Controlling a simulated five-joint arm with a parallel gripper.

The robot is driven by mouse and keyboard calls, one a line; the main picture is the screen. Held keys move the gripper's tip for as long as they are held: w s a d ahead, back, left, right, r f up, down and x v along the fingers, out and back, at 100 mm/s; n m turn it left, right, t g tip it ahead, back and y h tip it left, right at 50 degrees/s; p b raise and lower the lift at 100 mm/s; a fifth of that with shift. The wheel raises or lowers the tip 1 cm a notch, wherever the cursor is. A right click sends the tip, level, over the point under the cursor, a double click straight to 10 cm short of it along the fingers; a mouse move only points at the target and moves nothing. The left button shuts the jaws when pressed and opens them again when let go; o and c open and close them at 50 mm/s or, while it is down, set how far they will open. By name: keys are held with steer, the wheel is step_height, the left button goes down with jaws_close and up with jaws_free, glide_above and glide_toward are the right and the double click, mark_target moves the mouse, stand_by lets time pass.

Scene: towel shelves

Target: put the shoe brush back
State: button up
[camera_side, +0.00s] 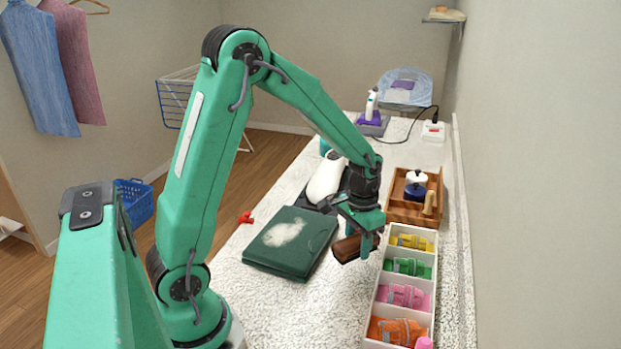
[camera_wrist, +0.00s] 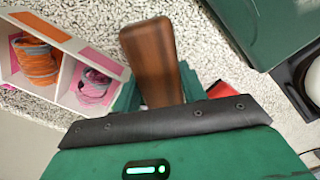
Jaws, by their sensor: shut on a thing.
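The shoe brush (camera_side: 347,248) has a brown wooden back. My gripper (camera_side: 366,246) is shut on it and holds it above the speckled counter, between the dark green folded cloth and the white divided box. In the wrist view the brush (camera_wrist: 151,58) sticks out from between my fingers; its bristles are hidden. A wooden tray (camera_side: 412,220) stands behind the white box. It holds a dark blue and white round item (camera_side: 415,185) and a light wooden piece (camera_side: 429,204).
The white box (camera_side: 372,306) has yellow, green, pink and orange bundles in separate compartments. The dark green cloth (camera_side: 308,243) bears a white patch. A white item (camera_side: 325,181) stands behind it. A red item (camera_side: 246,217) lies at the counter's left edge. A wall borders the right side.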

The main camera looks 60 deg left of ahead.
mark_target(353, 239)
steer(key=a+f, duration=0.1)
steer(key=w+a+f, duration=0.1)
steer(key=a, duration=0.1)
steer(key=shift+w+a+f, duration=0.1)
steer(key=shift+a, duration=0.2)
steer(key=shift+f, duration=0.1)
steer(key=shift+f, duration=1.9)
steer(key=shift+f, duration=0.1)
steer(key=o, duration=0.9)
